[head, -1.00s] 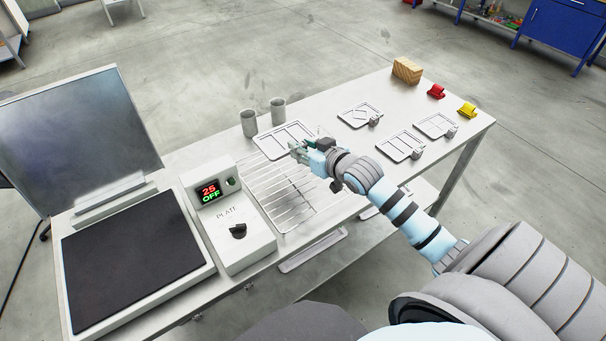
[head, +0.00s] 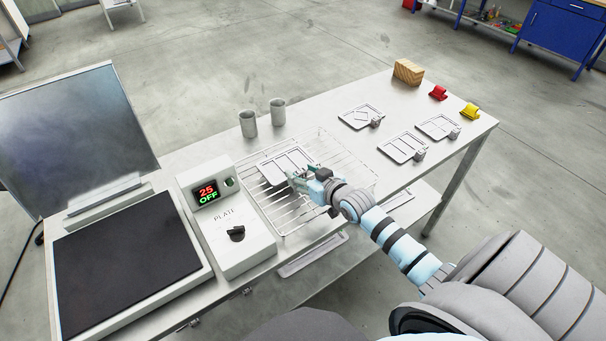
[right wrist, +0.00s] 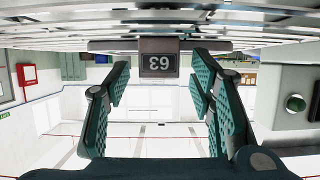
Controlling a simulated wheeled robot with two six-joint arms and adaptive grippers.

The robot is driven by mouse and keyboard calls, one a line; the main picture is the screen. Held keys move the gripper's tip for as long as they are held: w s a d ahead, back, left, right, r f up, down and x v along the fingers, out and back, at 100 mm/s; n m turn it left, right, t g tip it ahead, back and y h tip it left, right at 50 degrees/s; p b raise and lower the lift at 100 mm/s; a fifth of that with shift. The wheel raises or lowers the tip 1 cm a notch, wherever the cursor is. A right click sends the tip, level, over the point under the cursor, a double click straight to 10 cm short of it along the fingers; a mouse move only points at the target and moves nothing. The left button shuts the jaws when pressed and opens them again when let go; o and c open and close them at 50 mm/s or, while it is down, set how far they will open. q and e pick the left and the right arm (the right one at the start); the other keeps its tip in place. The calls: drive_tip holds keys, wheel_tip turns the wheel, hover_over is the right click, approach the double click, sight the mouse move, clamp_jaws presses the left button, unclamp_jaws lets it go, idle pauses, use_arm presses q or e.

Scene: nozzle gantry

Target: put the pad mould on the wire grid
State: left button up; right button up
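The pale mould (head: 281,164), a flat tray with rectangular recesses, lies on the wire grid (head: 284,215), towards its back left part. My right gripper (head: 300,177) is at the mould's near right edge. In the right wrist view, the mould's small block marked 63 (right wrist: 159,63) is between the spread fingers (right wrist: 159,85), with a gap on each side. The mould's edge (right wrist: 110,46) and the grid's wires (right wrist: 60,20) show along the top of that view. In the head view my gripper hides the mould's near corner. My left gripper is not shown.
A plate unit (head: 228,222) reading 25 OFF stands left of the grid. Two grey cups (head: 263,119) stand behind it. More moulds (head: 402,147) lie on the table at right, with a wooden block (head: 408,71), a red piece (head: 438,92) and a yellow piece (head: 470,111).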

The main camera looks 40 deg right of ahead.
drive_tip(key=shift+r, duration=0.2)
drive_tip(key=shift+s+r+p, duration=0.15)
drive_tip(key=shift+s+p, duration=0.2)
drive_tip(key=shift+s, duration=0.1)
drive_tip(key=p+v, duration=0.4)
drive_tip(key=v, duration=0.7)
drive_tip(key=shift+s+r+p, duration=0.1)
drive_tip(key=shift+p, duration=0.25)
drive_tip(key=shift+a, duration=0.1)
